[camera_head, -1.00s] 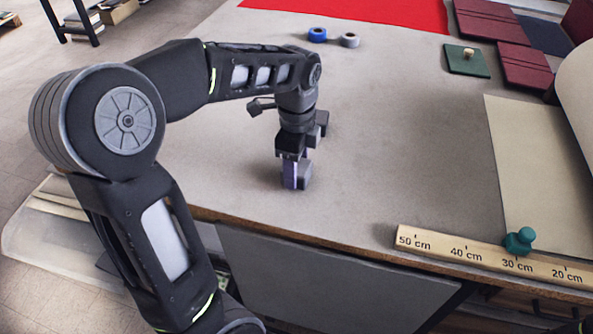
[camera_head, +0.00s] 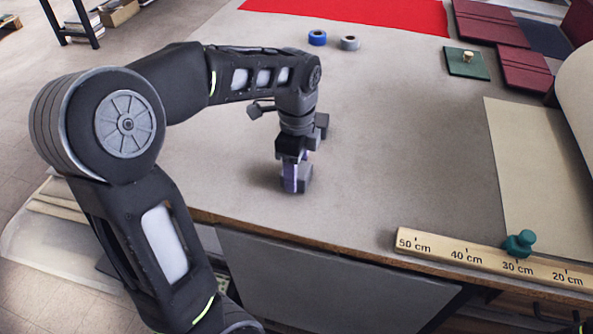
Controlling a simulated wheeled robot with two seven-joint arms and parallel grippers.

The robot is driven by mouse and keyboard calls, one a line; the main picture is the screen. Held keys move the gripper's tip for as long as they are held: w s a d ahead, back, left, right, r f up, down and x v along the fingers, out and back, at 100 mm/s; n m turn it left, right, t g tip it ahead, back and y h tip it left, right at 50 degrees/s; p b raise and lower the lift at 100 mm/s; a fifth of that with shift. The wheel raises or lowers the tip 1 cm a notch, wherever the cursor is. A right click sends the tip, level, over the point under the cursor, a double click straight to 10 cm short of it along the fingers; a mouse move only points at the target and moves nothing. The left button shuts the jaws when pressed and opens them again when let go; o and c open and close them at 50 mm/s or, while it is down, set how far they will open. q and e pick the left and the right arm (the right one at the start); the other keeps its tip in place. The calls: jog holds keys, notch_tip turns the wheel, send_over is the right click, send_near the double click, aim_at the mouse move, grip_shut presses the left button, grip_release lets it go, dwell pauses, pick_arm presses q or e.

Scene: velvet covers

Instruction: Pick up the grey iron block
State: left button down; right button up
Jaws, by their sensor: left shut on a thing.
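The grey iron block (camera_head: 304,180) is at my left gripper's fingertips, over the left part of the grey tabletop. My left gripper (camera_head: 295,178) points down and is shut on the block. The fingers cover part of the block. I cannot tell whether the block touches the table or is just clear of it. My right gripper is not in this view.
A blue roll (camera_head: 317,38) and a grey roll (camera_head: 350,43) stand near the red cloth (camera_head: 350,12). A wooden ruler (camera_head: 440,248) with a green knob (camera_head: 519,243) lies along the front edge. Dark red covers (camera_head: 523,68) and a green plate (camera_head: 466,63) are at the back right.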

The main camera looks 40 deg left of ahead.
pick_arm(q)
notch_tip(320, 180, up, 10)
jog(key=shift+r, duration=0.1)
dwell(0.4)
jog(key=shift+a+p, duration=0.15)
jog(key=shift+p, duration=0.15)
dwell(0.3)
